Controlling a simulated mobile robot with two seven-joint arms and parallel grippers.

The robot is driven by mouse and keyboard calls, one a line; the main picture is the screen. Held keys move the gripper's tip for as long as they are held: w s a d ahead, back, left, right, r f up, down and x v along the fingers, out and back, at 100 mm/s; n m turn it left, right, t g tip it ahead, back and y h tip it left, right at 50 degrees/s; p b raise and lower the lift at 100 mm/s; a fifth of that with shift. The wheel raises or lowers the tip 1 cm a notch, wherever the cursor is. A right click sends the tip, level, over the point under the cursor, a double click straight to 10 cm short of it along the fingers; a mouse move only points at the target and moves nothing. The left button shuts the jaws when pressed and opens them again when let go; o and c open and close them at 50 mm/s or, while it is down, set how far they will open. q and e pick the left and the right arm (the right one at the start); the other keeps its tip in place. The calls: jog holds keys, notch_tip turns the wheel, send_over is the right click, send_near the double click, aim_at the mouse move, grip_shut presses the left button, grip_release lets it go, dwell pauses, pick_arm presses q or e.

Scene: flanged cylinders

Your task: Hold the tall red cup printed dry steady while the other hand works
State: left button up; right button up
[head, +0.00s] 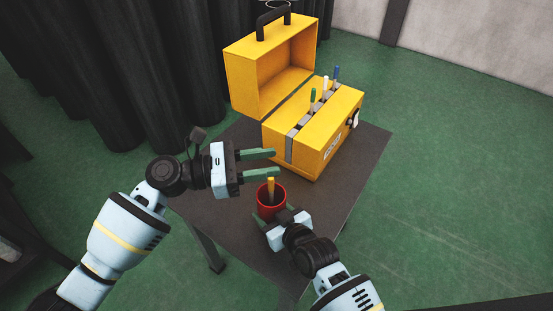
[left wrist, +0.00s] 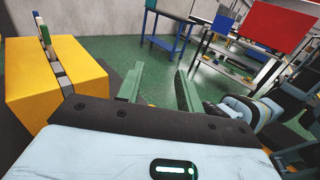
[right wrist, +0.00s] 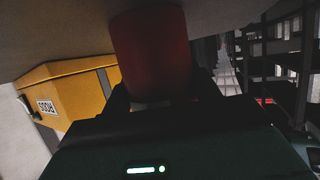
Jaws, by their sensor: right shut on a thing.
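The red cup (head: 268,207) stands at the table's near part, with a yellow-tipped stick (head: 270,187) upright inside it. My right gripper (head: 270,215) is shut on the cup from the near side. In the right wrist view the cup (right wrist: 152,55) fills the space between the dark fingers; no print on it can be read. My left gripper (head: 276,164) is open and empty, its green fingers just above and beyond the cup in the head view. In the left wrist view its fingers (left wrist: 160,75) are apart with nothing between them.
A yellow toolbox (head: 320,150) with its lid (head: 255,75) open stands at the table's far side. Green, white and blue pens (head: 325,85) stand in its slot. The dark table (head: 345,195) is bare at right. A black curtain (head: 140,70) hangs behind at left.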

pick_arm(q)
jog(key=s+a, duration=0.1)
jog(key=a, duration=0.8)
jog(key=shift+s, duration=0.2)
pick_arm(e)
jog(key=o, duration=1.3)
jog(key=shift+c, duration=0.2)
jog(key=shift+s, duration=0.15)
jog(key=v, duration=1.1)
jog(key=shift+s+d+r, duration=0.2)
jog(key=shift+s+d, duration=0.05)
